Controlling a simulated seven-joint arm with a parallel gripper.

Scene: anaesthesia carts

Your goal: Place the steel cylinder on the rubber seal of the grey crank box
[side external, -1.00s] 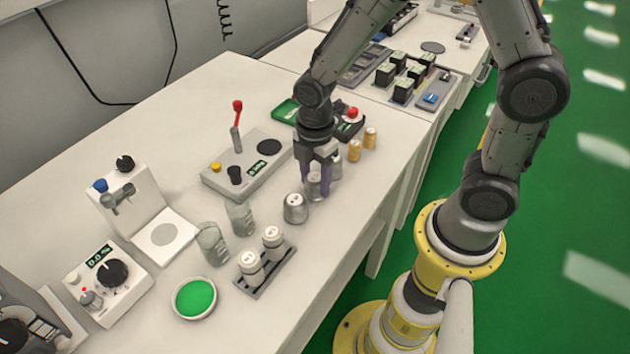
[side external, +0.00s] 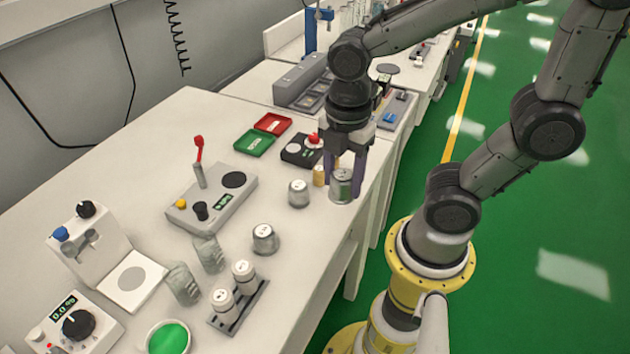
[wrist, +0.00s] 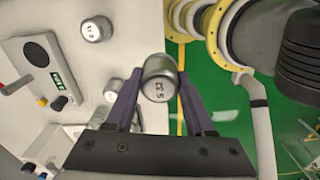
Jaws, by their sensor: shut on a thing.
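The steel cylinder (side external: 341,185) is upright between the fingers of my gripper (side external: 346,176), near the right edge of the bench. The wrist view shows my gripper shut on the cylinder (wrist: 160,78), its marked top facing the camera. I cannot tell its exact height above the bench. The grey crank box (side external: 212,198) stands to the left, with a red-knobbed lever. Its round dark rubber seal (side external: 234,180) is bare. The box (wrist: 18,68) and the seal (wrist: 36,53) also show at the left of the wrist view.
Two similar metal cylinders stand between the box and my gripper, one nearer (side external: 264,238) and one farther (side external: 298,193). A yellow capped vial (side external: 319,176) is just left of my fingers. Red (side external: 272,124) and green (side external: 254,143) trays lie behind. Glass jars stand in front of the box.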

